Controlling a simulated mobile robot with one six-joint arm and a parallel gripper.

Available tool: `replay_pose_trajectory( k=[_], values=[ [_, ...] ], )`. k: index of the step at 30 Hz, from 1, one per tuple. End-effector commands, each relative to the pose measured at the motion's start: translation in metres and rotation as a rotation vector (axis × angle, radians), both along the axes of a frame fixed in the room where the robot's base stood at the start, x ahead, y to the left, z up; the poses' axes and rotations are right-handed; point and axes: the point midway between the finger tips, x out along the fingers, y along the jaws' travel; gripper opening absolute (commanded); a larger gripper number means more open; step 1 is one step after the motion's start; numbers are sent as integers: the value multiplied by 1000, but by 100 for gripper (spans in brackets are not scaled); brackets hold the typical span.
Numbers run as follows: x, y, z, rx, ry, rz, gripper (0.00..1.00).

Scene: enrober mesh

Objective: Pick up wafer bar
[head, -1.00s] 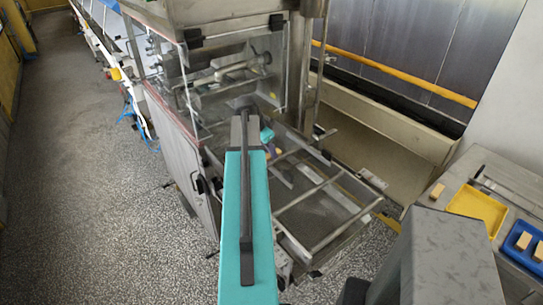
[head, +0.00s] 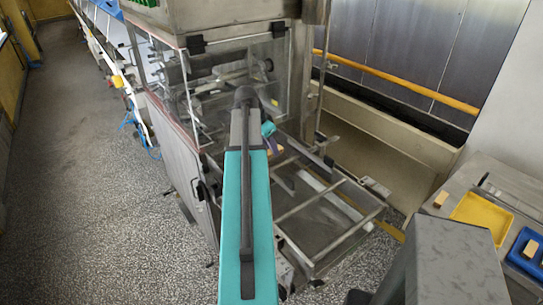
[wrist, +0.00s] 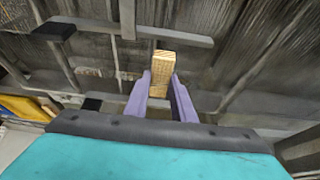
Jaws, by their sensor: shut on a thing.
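The wafer bar (wrist: 160,66) is a tan block with a waffled face. In the wrist view it stands out past the tips of my purple fingers. My gripper (wrist: 161,80) is shut on its near end, one finger on each side.
The metal frame (head: 320,246) with crossbars juts from a machine with clear panels (head: 243,85).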

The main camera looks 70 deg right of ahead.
Motion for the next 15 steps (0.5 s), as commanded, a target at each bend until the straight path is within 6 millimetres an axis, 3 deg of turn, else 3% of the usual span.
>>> replay_pose_trajectory(
  k=[6,15],
  values=[
    [0,-1,26,-2,-1,1,10],
    [0,0,48,0,0,0,10]
  ],
)
